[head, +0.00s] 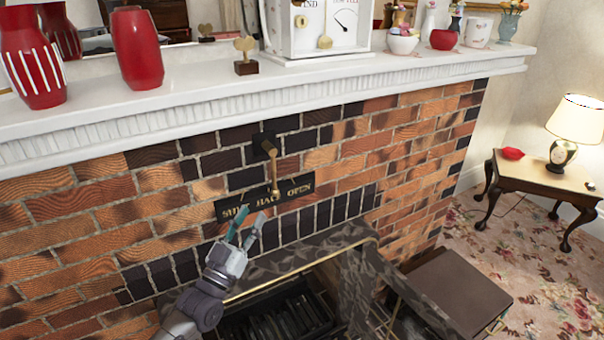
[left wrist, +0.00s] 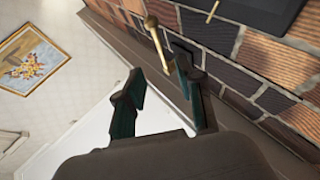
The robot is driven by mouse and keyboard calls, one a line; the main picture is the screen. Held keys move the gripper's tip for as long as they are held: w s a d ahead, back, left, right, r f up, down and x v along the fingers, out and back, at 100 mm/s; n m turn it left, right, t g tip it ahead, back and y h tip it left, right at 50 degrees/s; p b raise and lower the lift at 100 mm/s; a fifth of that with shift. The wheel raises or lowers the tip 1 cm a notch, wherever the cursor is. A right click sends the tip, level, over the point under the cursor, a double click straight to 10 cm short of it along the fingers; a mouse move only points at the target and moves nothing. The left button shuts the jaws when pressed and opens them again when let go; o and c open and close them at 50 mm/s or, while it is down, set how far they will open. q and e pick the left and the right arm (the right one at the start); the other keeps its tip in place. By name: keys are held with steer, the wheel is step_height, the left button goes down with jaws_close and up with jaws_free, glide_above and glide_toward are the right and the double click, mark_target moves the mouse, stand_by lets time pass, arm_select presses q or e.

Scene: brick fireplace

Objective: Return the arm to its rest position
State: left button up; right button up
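My left gripper (head: 249,217) is in front of the brick fireplace wall, just below the dark sign (head: 265,199) that reads SHUT, BACK, OPEN. Its two green-tipped fingers point up and are apart, with nothing held between them. A brass lever (head: 273,168) hangs down from a dark mount on the bricks, its lower end over the sign. In the left wrist view the open fingers (left wrist: 158,82) show with the brass lever (left wrist: 157,42) beyond them, close to the right finger. Whether they touch is unclear. My right gripper is not in view.
The white mantel (head: 330,66) overhangs above, carrying red vases (head: 137,48), a white clock (head: 318,28) and a small heart ornament (head: 245,55). The dark fireplace surround (head: 290,260) lies below the gripper. A side table (head: 540,172) with a lamp (head: 575,125) stands at right.

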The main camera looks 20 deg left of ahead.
arm_select(q)
steer(key=shift+d, duration=0.1)
steer(key=s+d+f+m+g, duration=0.2)
steer(key=s+d+f+g, duration=0.85)
steer(key=f, duration=0.35)
steer(key=s+f+n+g+y, duration=0.1)
steer(key=s+f+g+y, duration=0.3)
steer(key=s, duration=0.6)
steer(key=s+f+n+g+h, duration=0.1)
steer(key=s+g, duration=0.4)
steer(key=s, duration=0.5)
step_height(320, 180, down, 26)
steer(key=s+g, duration=0.1)
steer(key=s+a+f, duration=0.2)
steer(key=s+f, duration=0.5)
steer(key=s, duration=0.1)
steer(key=s+a+f+g+p, duration=0.1)
steer(key=s+f, duration=0.6)
steer(key=s, duration=0.1)
steer(key=shift+s+a+f+m, duration=0.35)
steer(key=shift+m, duration=0.05)
